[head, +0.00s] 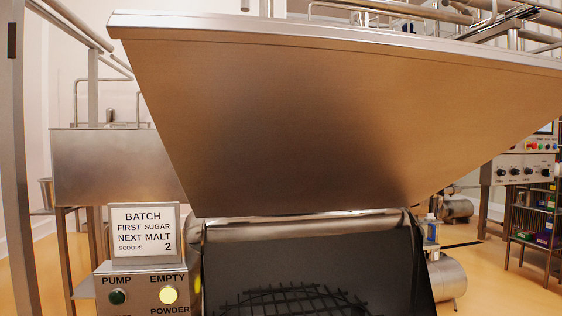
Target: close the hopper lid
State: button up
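The hopper lid (340,120) is a large brushed-metal panel that stands raised in the head view. Its wide rimmed edge is at the top and its narrow edge is low, along the back of the hopper. The hopper (310,250) is open below it, with dark inner walls and a black grate (290,302) at the bottom of the picture. The hopper's front rim is out of view. My gripper is not in view.
A sign (145,232) reads BATCH, FIRST SUGAR, NEXT MALT, SCOOPS 2. It stands on a control box (135,280) with a dark green PUMP light and a lit yellow EMPTY POWDER light. A metal tank (100,165) is at left; a control panel (520,165) and shelves are at right.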

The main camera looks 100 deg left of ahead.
aim_at(251, 115)
jog(key=j+u, duration=0.15)
jog(key=u, duration=0.3)
jog(key=j+u, duration=0.15)
jog(key=u, duration=0.25)
jog(key=j+u, duration=0.15)
jog(key=u, duration=0.3)
jog(key=j+u, duration=0.15)
jog(key=u, duration=0.25)
jog(key=j, duration=0.2)
jog(key=k+j+u, duration=0.1)
jog(key=j, duration=0.2)
jog(key=k+j, duration=0.15)
jog(key=j, duration=0.15)
jog(key=u, duration=0.05)
